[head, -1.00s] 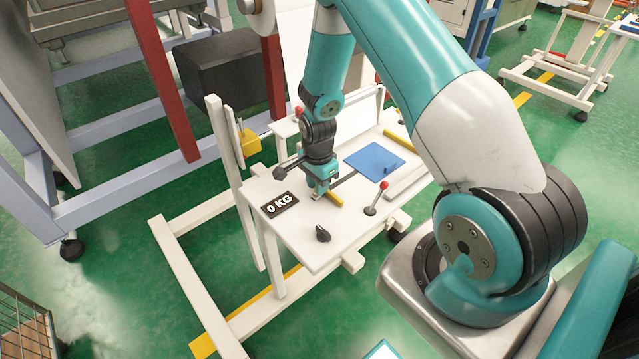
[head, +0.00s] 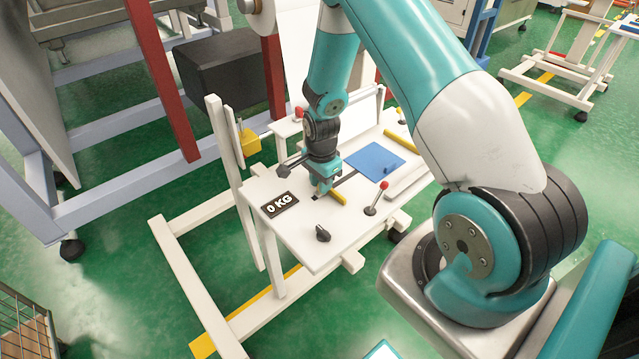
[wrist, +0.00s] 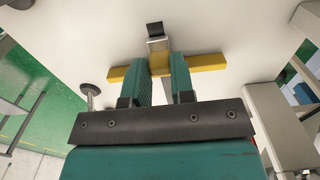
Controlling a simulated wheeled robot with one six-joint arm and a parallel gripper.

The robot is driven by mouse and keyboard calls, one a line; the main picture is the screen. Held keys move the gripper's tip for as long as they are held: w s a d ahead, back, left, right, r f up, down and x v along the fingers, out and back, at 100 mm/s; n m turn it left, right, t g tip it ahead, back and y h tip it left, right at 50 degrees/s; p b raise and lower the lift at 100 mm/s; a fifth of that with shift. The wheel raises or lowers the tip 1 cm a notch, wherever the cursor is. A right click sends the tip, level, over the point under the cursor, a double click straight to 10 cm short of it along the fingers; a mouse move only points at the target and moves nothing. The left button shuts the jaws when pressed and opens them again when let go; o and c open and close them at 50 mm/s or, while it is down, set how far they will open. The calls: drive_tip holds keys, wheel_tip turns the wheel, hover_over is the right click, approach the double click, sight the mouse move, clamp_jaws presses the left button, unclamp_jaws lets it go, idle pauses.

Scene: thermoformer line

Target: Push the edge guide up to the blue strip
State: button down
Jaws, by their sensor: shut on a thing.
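The edge guide is a yellow bar (head: 338,198) on the white table, lying across a dark track. It also shows in the wrist view (wrist: 207,62), with a raised middle block between my fingers. My gripper (head: 323,188) points down and is shut on that block; the fingers also show in the wrist view (wrist: 162,75). They hide part of the bar in the head view. The only blue marking I see on the table is a flat blue rectangle (head: 372,158), to the right of the guide and apart from it.
A red-tipped lever (head: 376,198) stands just right of the guide. A second yellow bar (head: 400,141) lies beyond the blue rectangle. A white post (head: 228,165) rises at left.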

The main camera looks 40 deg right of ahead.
drive_tip(key=shift+w+d+b, duration=0.2)
drive_tip(key=shift+d+b, duration=0.2)
drive_tip(key=shift+d, duration=3.75)
drive_tip(key=shift+w+d+b, duration=0.15)
drive_tip(key=shift+d+b, duration=0.25)
drive_tip(key=shift+d, duration=3.7)
drive_tip(key=c, duration=0.9)
unclamp_jaws()
drive_tip(key=shift+r, duration=0.15)
wheel_tip(320, 180, up, 17)
drive_tip(key=shift+r+b, duration=0.1)
drive_tip(key=shift+b, duration=1)
